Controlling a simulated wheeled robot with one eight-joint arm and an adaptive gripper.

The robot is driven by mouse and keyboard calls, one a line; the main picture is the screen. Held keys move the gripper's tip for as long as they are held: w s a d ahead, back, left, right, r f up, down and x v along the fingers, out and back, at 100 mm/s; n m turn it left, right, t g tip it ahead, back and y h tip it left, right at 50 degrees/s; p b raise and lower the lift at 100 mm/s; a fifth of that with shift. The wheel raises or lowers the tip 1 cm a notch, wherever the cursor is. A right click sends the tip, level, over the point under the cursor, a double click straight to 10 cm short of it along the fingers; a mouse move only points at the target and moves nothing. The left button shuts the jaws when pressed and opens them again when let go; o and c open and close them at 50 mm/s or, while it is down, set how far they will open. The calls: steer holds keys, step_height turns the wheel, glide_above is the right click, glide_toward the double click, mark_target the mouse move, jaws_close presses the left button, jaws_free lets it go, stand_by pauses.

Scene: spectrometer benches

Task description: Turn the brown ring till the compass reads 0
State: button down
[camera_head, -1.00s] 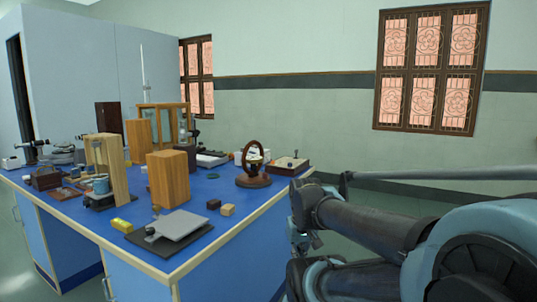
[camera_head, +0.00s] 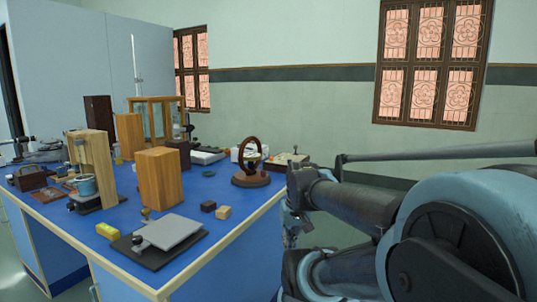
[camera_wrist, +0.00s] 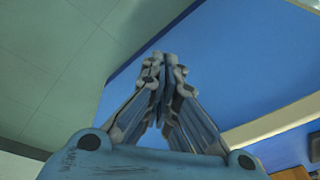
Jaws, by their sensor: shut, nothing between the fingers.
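The brown ring (camera_head: 249,154) stands upright on a round dark brown base (camera_head: 251,180), near the right edge of the blue-topped table. Something pale shows inside the ring; the compass reading is too small to make out. My gripper (camera_wrist: 163,58) shows in the wrist view with its fingers closed together and nothing between them. It is over the floor and table edge in that view, with the ring not visible there. In the head view my arm is right of the table, apart from the ring, and the gripper is mostly hidden by the arm.

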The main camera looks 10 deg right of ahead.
steer(key=w+a+r+m+t+y, duration=0.2)
steer(key=w+r+y, duration=0.3)
steer(key=w, duration=0.8)
steer(key=w+a+r+m+t+y, duration=0.1)
steer(key=w+r+m+y, duration=0.15)
steer(key=w+r, duration=0.7)
steer(key=w+d+r+m+t+y, duration=0.1)
steer(key=w+d+m+t+y, duration=0.15)
steer(key=w+d, duration=0.75)
steer(key=w+d+r+m+t+y, duration=0.1)
steer(key=w+d+t+y, duration=0.4)
steer(key=w, duration=0.9)
steer(key=w+a+g+h, duration=0.1)
steer(key=w+a+h, duration=0.1)
steer(key=w+a, duration=0.6)
steer(key=shift+w+a+f, duration=0.2)
steer(key=shift+a, duration=0.75)
